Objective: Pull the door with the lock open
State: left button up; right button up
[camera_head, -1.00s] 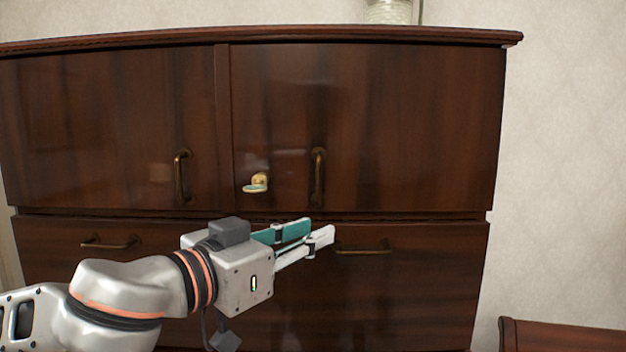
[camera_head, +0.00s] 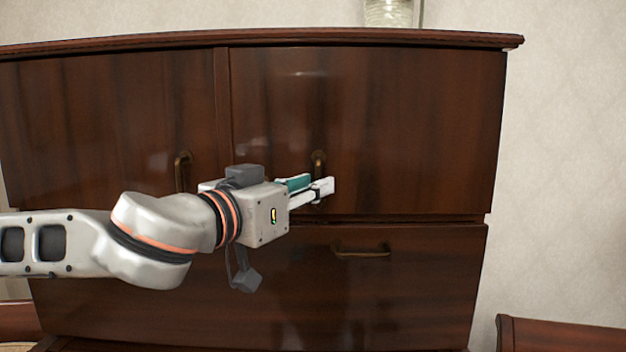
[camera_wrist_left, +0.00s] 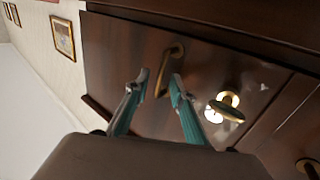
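The dark wooden door with the lock (camera_head: 420,125) is the upper right door of the cabinet and is closed. Its upright brass handle (camera_head: 318,160) shows only at the top in the head view; my left gripper covers the lower part. The handle (camera_wrist_left: 173,58) also shows in the left wrist view. The brass lock (camera_wrist_left: 228,106) is beside it there and is hidden behind my arm in the head view. My left gripper (camera_head: 316,186) is open, its fingertips (camera_wrist_left: 160,77) on either side of the handle's line. I cannot tell whether they touch it. My right gripper is not in view.
The upper left door (camera_head: 110,120) has its own handle (camera_head: 182,172). A drawer with a horizontal handle (camera_head: 361,252) lies below the locked door. A glass jar (camera_head: 388,12) stands on top. Lower wooden furniture (camera_head: 560,335) is at the bottom right.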

pick_arm(q)
jog(key=shift+w+d, duration=0.25)
jog(key=shift+w, duration=0.2)
jog(key=shift+c, duration=0.5)
grip_shut()
jog(key=shift+s+f, duration=0.1)
jog(key=shift+s, duration=0.1)
